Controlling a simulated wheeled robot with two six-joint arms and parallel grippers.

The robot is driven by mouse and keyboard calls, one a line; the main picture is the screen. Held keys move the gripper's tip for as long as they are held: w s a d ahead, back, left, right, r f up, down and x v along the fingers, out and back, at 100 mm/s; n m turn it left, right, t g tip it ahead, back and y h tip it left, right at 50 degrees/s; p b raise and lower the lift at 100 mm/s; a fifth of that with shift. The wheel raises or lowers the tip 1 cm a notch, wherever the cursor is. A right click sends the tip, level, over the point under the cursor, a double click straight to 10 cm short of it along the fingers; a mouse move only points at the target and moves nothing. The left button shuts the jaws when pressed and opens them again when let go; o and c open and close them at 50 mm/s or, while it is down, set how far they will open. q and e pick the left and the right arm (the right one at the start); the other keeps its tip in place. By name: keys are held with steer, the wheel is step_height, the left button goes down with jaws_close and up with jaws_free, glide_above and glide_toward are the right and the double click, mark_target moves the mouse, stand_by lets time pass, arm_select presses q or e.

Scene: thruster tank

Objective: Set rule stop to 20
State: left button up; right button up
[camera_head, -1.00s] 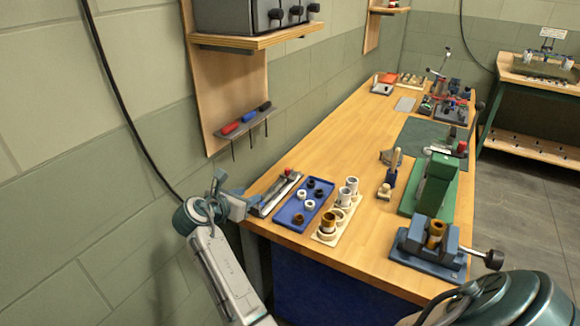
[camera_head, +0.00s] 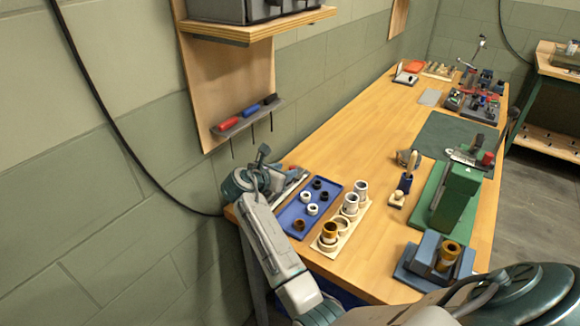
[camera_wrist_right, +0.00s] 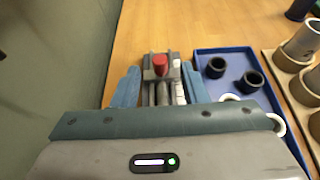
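The rule (camera_wrist_right: 164,96) is a narrow metal fixture with a grey block and a red knob (camera_wrist_right: 160,65) at its far end in the right wrist view. In the head view the rule (camera_head: 291,187) lies at the table's near left corner, mostly hidden by my right gripper (camera_head: 278,170). In the wrist view, the blue fingers of my right gripper (camera_wrist_right: 161,80) are apart, one on each side of the rule, with a gap to the knob. I cannot tell their height above it. Scale marks are not readable. My left gripper is not in view.
A blue tray (camera_head: 290,222) with several rings stands right beside the rule. A cream holder (camera_head: 330,247) with cups is beyond it. The wall (camera_head: 120,230) is close on the left. A shelf with screwdrivers (camera_head: 245,120) hangs above. The table's middle is mostly clear.

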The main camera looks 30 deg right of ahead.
mark_target(291, 168)
steer(key=x, duration=0.2)
steer(key=shift+w+d, duration=0.15)
steer(key=shift+d, duration=0.2)
steer(key=shift+w+d+f, duration=0.15)
steer(key=shift+d+f, duration=0.05)
steer(key=shift+d, duration=0.1)
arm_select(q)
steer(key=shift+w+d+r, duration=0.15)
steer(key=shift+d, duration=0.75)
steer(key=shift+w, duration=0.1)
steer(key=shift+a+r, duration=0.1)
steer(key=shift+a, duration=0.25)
arm_select(e)
steer(key=shift+d, duration=0.1)
jaws_close()
